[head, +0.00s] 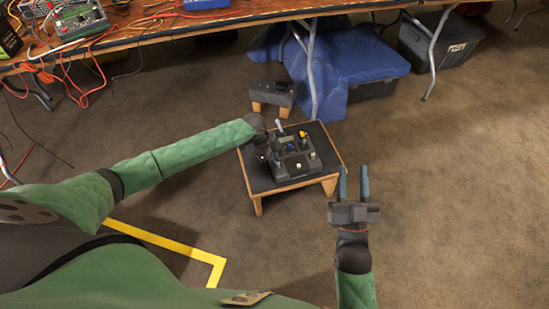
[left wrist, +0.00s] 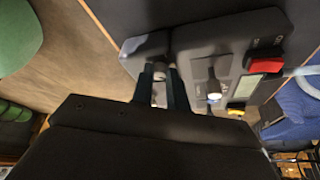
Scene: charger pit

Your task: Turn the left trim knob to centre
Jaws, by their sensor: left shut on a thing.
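A grey control box (head: 294,163) sits on a small low table (head: 259,182) with a dark top and wooden legs. My left gripper (head: 273,154) reaches the box's left side from the left. In the left wrist view, my left gripper (left wrist: 163,72) is shut on a small knob at the edge of the box (left wrist: 205,45). The knob is mostly hidden between the fingers, so its pointer cannot be read. My right gripper (head: 354,180) is open and empty, to the right of the table and apart from it.
The box also carries a red rocker switch (left wrist: 264,62), a yellow part (left wrist: 237,107) and a white-tipped lever (left wrist: 213,95). A dark device on wooden blocks (head: 271,94) stands behind the table. A blue cover (head: 350,60) lies beyond. Carpet at right is clear.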

